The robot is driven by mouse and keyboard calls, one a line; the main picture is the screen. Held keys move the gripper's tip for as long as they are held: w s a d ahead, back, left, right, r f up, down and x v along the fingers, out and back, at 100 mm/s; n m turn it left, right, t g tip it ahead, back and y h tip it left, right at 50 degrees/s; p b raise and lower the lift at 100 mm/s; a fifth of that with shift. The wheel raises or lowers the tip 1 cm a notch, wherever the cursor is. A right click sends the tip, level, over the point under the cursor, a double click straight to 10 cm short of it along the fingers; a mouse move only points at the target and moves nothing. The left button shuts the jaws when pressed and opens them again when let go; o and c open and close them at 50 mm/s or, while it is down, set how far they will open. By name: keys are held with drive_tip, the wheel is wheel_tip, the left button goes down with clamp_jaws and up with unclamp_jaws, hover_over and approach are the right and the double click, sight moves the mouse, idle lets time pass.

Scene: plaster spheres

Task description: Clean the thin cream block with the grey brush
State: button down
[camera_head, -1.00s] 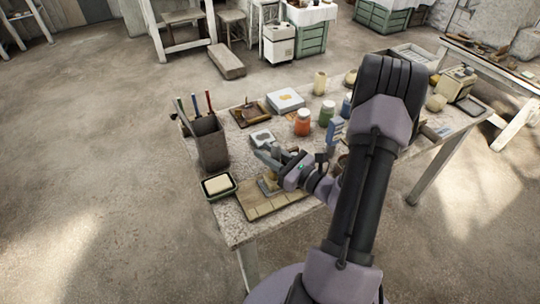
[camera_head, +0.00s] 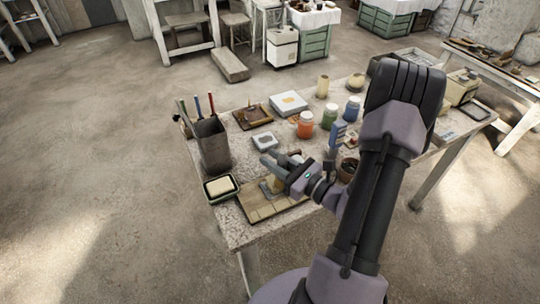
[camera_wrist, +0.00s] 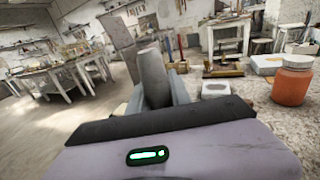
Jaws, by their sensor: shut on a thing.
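My gripper (camera_head: 272,168) is above the wooden board (camera_head: 252,211) at the table's near left corner. It is shut on a grey upright piece, seemingly the grey brush (camera_wrist: 153,75), which stands up between the fingers in the wrist view. A small cream-tan block (camera_head: 277,183) shows just under the gripper, at the board, partly hidden; I cannot tell whether the brush touches it. A paler cream slab (camera_head: 219,186) lies in a dark green dish (camera_head: 206,197) left of the board. I cannot tell for certain which is the thin cream block.
A grey pot (camera_head: 213,148) with several brushes stands behind the dish. An orange jar (camera_head: 305,125), a green jar (camera_head: 328,116) and a small white tray (camera_head: 265,142) stand beyond the gripper. The table's front edge is close to the board.

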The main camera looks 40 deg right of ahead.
drive_tip(key=shift+s+a, duration=0.1)
drive_tip(key=shift+s, duration=0.2)
drive_tip(key=shift+w+d, duration=0.25)
drive_tip(key=shift+w, duration=0.95)
drive_tip(key=shift+w+d, duration=0.25)
drive_tip(key=shift+w, duration=0.9)
drive_tip(key=shift+s+a+r+p, duration=0.1)
drive_tip(key=shift+s+r+p, duration=0.2)
drive_tip(key=shift+s, duration=0.25)
drive_tip(key=shift+s+a+r+p, duration=0.1)
drive_tip(key=shift+s+r+p, duration=0.1)
drive_tip(key=shift+s+r, duration=0.25)
drive_tip(key=shift+s, duration=0.1)
drive_tip(key=shift+r+p, duration=0.95)
drive_tip(key=shift+r, duration=0.25)
